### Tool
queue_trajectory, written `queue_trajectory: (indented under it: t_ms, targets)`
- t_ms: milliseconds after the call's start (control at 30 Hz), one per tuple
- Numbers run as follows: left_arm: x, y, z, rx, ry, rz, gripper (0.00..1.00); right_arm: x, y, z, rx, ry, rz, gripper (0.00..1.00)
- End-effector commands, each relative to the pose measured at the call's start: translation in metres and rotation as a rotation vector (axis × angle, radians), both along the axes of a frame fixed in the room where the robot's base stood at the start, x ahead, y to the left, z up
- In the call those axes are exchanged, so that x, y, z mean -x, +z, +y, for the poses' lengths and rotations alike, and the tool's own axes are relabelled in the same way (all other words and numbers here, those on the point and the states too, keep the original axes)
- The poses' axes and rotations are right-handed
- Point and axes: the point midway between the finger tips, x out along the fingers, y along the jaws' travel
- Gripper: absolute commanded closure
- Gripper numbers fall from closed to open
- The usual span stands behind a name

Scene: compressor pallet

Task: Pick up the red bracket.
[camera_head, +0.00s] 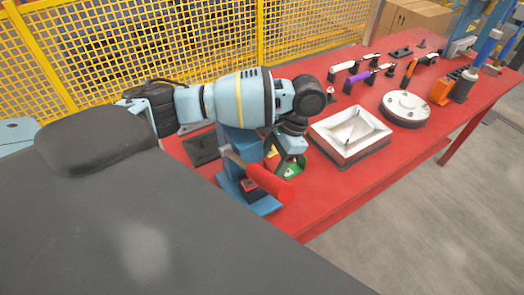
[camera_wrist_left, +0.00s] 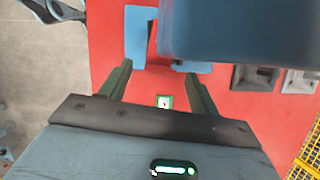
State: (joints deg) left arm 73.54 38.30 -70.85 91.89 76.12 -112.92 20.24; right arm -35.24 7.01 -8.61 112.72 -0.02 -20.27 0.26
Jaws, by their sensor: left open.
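A thick red bar (camera_head: 268,183) on a grey arm shows at the front of a blue stand (camera_head: 237,150) on the red table. I cannot tell whether this bar is the red bracket or the stand's handle. No other red piece can be made out surely as the bracket. My left gripper (camera_head: 283,163) points down just right of the stand, partly behind the red bar. In the left wrist view its two green fingers (camera_wrist_left: 157,76) are apart with nothing held between them. A small green and white piece (camera_wrist_left: 165,102) shows between the fingers. My right gripper is not in view.
The stand's large blue body (camera_wrist_left: 235,30) is close beyond the fingertips. Right of the gripper, a square white tray (camera_head: 348,128) and a round white-topped part (camera_head: 405,106) stand on the red table (camera_head: 400,148). A yellow mesh fence (camera_head: 150,45) runs behind.

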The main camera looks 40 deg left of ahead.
Motion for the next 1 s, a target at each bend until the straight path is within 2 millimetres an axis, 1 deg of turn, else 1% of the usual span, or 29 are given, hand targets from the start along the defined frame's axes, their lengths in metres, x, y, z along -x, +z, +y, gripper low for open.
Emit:
queue_trajectory:
  t_ms: [33,133,333,367,733,767,800,1000]
  targets:
    - [0.0025,-0.0063,0.0018,-0.002,-0.001,-0.001,0.38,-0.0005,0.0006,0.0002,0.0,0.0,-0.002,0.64]
    - [0.0048,-0.0133,0.0032,0.0,-0.001,-0.004,0.38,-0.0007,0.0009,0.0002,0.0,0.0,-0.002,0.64]
    - [0.0051,-0.0144,0.0033,0.0,-0.001,-0.004,0.38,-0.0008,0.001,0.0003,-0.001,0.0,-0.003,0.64]
    - [0.0051,-0.0144,0.0033,0.0,-0.001,-0.004,0.4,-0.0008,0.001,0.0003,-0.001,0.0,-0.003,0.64]
    - [0.005,-0.0142,0.0031,0.0,-0.001,-0.004,0.88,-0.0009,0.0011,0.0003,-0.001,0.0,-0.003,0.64]
    - [0.0049,-0.014,0.0032,0.0,-0.001,-0.004,0.9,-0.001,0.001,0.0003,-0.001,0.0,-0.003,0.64]
    - [0.0049,-0.014,0.0032,0.0,-0.001,-0.004,0.94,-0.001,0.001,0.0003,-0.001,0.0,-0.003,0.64]
    - [0.0049,-0.0133,0.003,0.0,-0.001,-0.004,0.94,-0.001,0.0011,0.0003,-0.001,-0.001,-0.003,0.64]
